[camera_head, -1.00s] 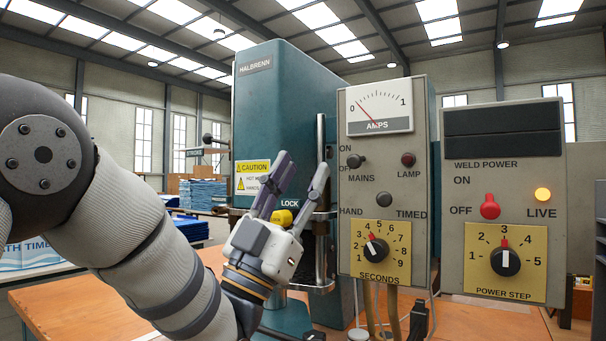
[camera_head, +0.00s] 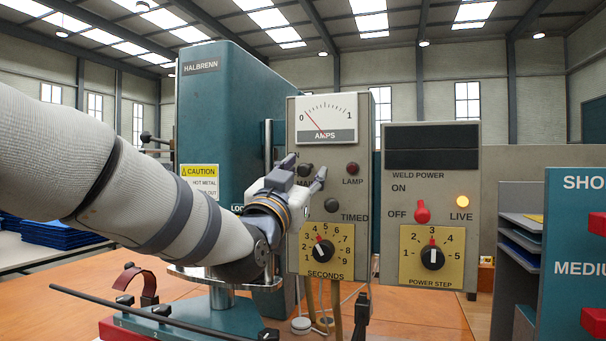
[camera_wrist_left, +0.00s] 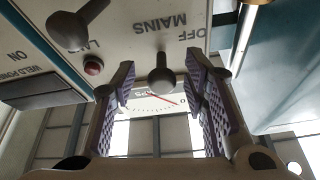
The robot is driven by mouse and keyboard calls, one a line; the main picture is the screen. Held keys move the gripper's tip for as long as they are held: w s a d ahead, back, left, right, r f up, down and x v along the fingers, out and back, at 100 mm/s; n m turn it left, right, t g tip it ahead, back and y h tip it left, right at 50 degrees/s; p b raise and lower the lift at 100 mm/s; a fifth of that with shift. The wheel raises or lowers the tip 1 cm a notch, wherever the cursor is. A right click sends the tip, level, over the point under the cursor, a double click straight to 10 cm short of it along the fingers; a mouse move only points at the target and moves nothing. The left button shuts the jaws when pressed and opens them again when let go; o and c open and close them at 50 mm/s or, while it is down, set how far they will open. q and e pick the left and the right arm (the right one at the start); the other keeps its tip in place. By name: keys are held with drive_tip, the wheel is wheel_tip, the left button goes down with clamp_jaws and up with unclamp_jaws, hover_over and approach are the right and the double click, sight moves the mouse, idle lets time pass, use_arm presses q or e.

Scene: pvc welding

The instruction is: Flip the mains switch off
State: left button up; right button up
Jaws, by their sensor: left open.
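The mains switch (camera_head: 305,169) is a small dark ball-ended toggle on the grey control box (camera_head: 290,225), under the AMPS meter. My left gripper (camera_head: 308,172) is open in front of it and hides part of the ON, OFF and MAINS lettering. In the left wrist view, where the panel appears upside down, the toggle (camera_wrist_left: 161,75) sits between the two purple-padded fingers, with gaps on both sides. I cannot tell whether the fingers touch it or which way it is set. My right gripper is not in view.
The dark HAND/TIMED toggle (camera_head: 331,205) and the red lamp (camera_head: 352,168) are close by. The seconds dial (camera_head: 323,251) is below. A weld power box (camera_head: 389,215) with a red switch (camera_head: 422,212) and lit LIVE lamp (camera_head: 463,202) stands to the right.

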use_arm(q)
drive_tip(key=shift+w, duration=0.15)
clamp_jaws()
drive_tip(key=shift+w+f, duration=0.15)
drive_tip(key=shift+f, duration=0.15)
drive_tip(key=shift+w+f+t+h+b, duration=0.25)
drive_tip(key=shift+f+t+h+b, duration=0.4)
drive_tip(key=shift+t, duration=0.65)
drive_tip(key=shift+s+r, duration=0.2)
drive_tip(key=shift+r, duration=0.1)
unclamp_jaws()
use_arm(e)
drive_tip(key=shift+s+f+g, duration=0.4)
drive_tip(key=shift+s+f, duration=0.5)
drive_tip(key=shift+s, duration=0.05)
